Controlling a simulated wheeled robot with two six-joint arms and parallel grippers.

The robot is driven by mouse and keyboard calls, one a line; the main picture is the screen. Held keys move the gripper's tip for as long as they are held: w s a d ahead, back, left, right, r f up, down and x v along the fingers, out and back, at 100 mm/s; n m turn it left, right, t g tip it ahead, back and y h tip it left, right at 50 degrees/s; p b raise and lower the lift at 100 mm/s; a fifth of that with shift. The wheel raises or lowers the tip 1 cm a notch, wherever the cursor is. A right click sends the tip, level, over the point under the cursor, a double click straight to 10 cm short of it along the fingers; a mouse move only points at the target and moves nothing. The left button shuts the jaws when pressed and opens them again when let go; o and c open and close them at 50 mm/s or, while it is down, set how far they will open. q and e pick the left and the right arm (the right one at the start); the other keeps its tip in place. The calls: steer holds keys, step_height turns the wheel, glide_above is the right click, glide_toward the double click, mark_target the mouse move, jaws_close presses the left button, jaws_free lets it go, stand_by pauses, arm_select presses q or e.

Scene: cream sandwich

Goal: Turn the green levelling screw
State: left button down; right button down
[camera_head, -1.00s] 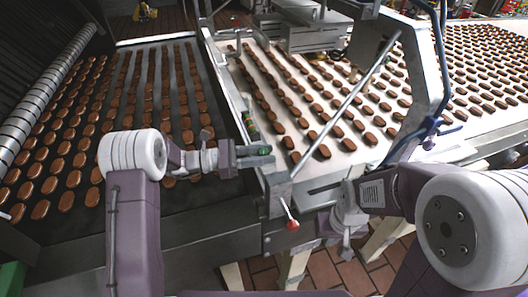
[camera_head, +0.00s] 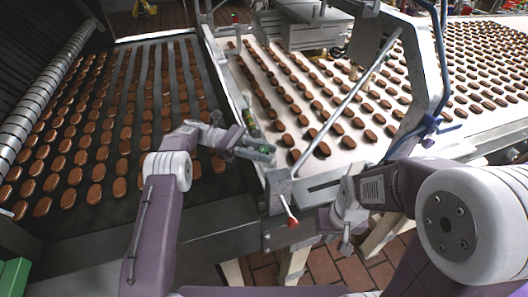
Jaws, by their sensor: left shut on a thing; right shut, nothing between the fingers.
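The green levelling screw (camera_head: 265,149) is at the edge of the conveyor frame, between the dark belt and the white belt. My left gripper (camera_head: 258,152) reaches across the dark belt from the left, and its fingers are shut on the screw, partly hiding it. My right gripper (camera_head: 345,246) points down in front of the machine's front edge, well to the right of the screw. It is shut and empty.
A dark belt (camera_head: 115,226) with rows of chocolate biscuits lies left. A white belt (camera_head: 330,163) with more biscuits lies right. A red-tipped lever (camera_head: 291,222) hangs at the front edge, between my grippers. A grey upright frame (camera_head: 425,70) stands at right.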

mark_target(264, 149)
arm_select(q)
steer(key=shift+r, duration=0.25)
steer(key=c, duration=1.1)
jaws_free()
steer(key=shift+f, duration=0.1)
step_height(264, 149, up, 5)
steer(key=shift+f, duration=0.2)
steer(key=s+d+r, duration=0.2)
steer(key=d, duration=0.1)
steer(key=s+d+r, duration=0.2)
steer(key=d, duration=0.1)
steer(key=s+d+r, duration=0.2)
steer(key=d, duration=0.2)
steer(key=shift+r, duration=0.25)
